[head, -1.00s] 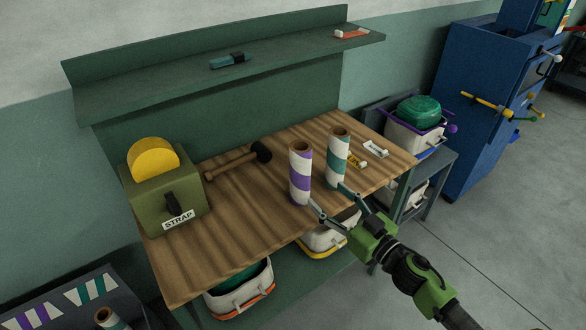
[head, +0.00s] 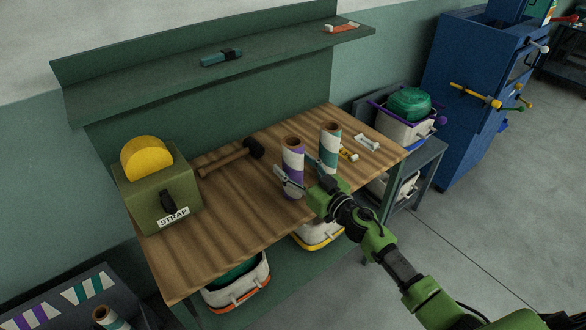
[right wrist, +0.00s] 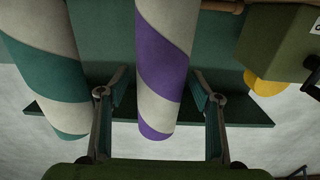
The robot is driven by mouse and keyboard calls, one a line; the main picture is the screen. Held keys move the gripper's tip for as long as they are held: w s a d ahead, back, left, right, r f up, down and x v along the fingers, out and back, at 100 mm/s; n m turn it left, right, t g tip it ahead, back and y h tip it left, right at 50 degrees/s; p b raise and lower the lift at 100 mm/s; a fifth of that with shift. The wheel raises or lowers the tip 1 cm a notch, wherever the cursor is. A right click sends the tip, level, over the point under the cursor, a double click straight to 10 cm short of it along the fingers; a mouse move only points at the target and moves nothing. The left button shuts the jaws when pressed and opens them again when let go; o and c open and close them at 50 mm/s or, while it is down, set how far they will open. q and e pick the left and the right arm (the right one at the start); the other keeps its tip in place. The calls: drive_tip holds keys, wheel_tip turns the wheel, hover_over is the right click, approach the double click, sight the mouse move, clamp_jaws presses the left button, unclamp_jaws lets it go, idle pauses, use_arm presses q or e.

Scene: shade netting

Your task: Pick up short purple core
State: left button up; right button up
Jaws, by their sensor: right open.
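The purple and white striped core (head: 293,160) stands upright on the wooden bench. It also shows in the right wrist view (right wrist: 160,75). My right gripper (head: 297,178) is open at the core, with one finger on each side of it. In the right wrist view both fingers show gaps to the core, and my right gripper (right wrist: 161,105) has the core between its fingers. A teal and white striped core (head: 329,148) stands just right of it. In the right wrist view the teal core (right wrist: 50,80) is beside the left finger. My left gripper is not in view.
A mallet (head: 230,158) lies behind on the bench (head: 225,215). A green strap box (head: 158,195) stands at the bench's left end. Small items, including a white clip (head: 367,142), lie at the right. Bins sit below. The bench's front middle is clear.

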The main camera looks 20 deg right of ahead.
drive_tip(key=shift+w+a, duration=0.15)
drive_tip(key=shift+w, duration=0.2)
drive_tip(key=c, duration=1.4)
drive_tip(key=shift+r, duration=0.1)
